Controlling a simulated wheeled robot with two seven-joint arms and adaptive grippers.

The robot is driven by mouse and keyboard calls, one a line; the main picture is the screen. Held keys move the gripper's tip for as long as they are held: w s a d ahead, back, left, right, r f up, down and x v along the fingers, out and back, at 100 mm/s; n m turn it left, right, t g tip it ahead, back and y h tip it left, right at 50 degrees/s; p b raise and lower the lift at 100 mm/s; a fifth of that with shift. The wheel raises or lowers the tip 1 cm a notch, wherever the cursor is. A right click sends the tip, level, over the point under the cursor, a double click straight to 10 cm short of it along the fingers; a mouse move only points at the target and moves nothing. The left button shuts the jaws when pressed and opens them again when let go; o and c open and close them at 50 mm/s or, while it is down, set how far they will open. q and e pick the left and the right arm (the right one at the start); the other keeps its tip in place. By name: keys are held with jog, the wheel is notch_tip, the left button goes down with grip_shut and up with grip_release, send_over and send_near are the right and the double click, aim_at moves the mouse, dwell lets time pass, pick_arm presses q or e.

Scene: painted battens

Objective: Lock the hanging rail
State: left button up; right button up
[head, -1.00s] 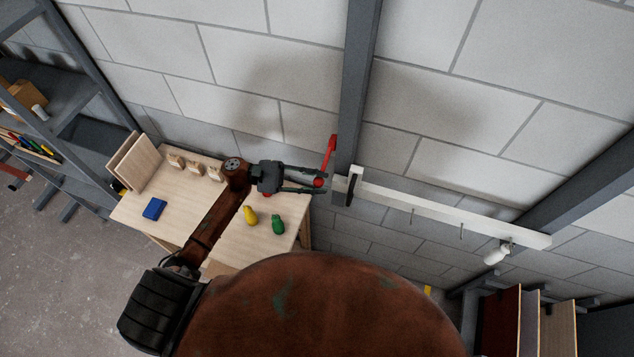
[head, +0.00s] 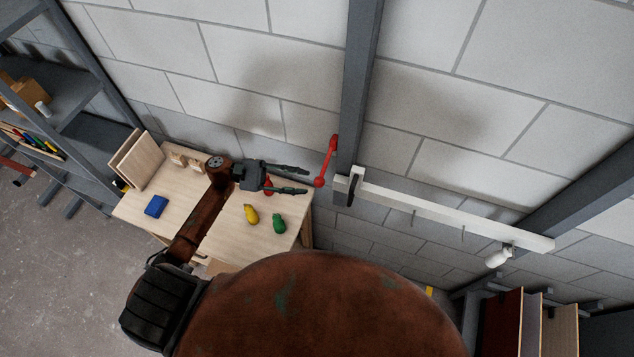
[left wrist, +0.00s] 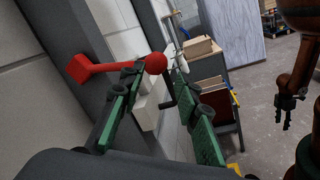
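The white hanging rail (head: 450,219) runs along the wall from the grey post to a second post at right. A dark bracket (head: 353,186) sits at its left end. The red lever (head: 328,158) is on the post's left side, its ball knob low; the ball (left wrist: 155,63) shows in the left wrist view. My left gripper (head: 306,181) is open and empty, its fingertips just left of the knob and apart from it. In the left wrist view my right gripper (left wrist: 284,122) hangs at far right, small, fingers seemingly apart, holding nothing visible.
A wooden table (head: 232,232) below my left arm bears a blue block (head: 156,206), a yellow piece (head: 251,214) and a green piece (head: 279,223). A white object (head: 498,256) hangs near the rail's right end. Shelves (head: 85,130) stand at left.

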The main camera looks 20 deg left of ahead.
pick_arm(q)
jog(key=s+a, duration=0.1)
jog(key=a, duration=0.5)
jog(key=s, duration=1.5)
jog(key=shift+s+r, duration=0.2)
jog(key=shift+r, duration=0.05)
pick_arm(e)
jog(key=shift+a+r, duration=0.1)
jog(key=shift+a, duration=0.05)
pick_arm(q)
jog(key=shift+d, duration=0.1)
